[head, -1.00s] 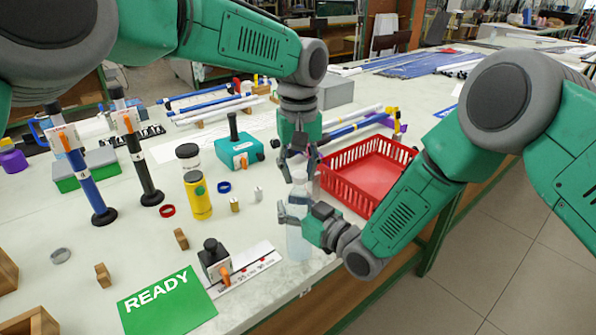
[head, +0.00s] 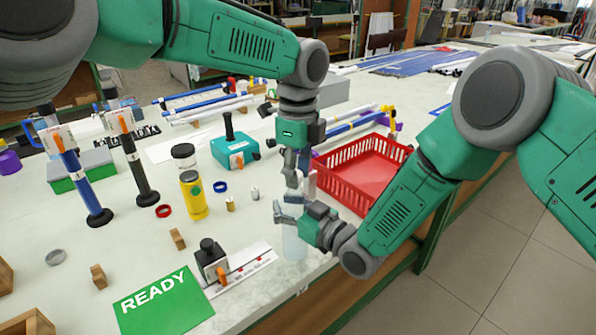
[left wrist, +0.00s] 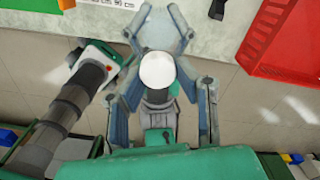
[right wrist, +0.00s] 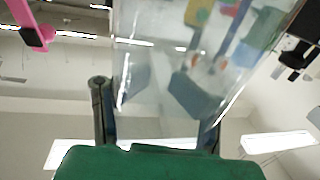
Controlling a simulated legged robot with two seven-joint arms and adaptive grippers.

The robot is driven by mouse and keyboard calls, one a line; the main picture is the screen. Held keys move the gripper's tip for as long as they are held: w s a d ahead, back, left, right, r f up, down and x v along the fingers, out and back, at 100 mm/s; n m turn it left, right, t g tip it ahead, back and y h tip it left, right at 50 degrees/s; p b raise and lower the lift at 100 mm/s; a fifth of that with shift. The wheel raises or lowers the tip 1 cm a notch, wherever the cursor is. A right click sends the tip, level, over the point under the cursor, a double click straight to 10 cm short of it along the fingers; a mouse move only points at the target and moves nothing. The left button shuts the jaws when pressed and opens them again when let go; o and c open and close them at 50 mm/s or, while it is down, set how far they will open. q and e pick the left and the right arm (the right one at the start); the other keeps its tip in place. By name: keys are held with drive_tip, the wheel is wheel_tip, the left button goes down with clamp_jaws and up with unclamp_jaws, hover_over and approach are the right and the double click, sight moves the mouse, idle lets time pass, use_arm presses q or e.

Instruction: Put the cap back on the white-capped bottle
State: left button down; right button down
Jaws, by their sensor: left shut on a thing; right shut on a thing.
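The clear bottle (head: 294,245) stands upright near the table's front edge. My right gripper (head: 290,212) is shut around its upper body, and the bottle's clear wall fills the right wrist view (right wrist: 180,60). My left gripper (head: 298,180) points down directly above the right one. It is shut on the white cap, which shows as a white disc (left wrist: 157,70) between its fingers in the left wrist view. The fingers mostly hide the cap and bottle neck in the head view. I cannot tell whether the cap touches the neck.
A red basket (head: 365,170) stands close to the right of the grippers. A yellow bottle (head: 193,195), a teal box (head: 235,150) and a black-knobbed fixture (head: 212,262) stand to the left. A green READY card (head: 163,302) lies at the front. The table's front edge is close to the bottle.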

use_arm(q)
drive_tip(key=m, duration=0.4)
drive_tip(key=shift+w+a+r+m, duration=0.1)
drive_tip(key=shift+w+a+m, duration=0.05)
drive_tip(key=shift+m, duration=0.25)
drive_tip(key=m, duration=0.4)
drive_tip(key=shift+a, duration=0.15)
drive_tip(key=c, duration=1.1)
unclamp_jaws()
drive_tip(key=shift+c, duration=0.2)
wheel_tip(320, 180, up, 12)
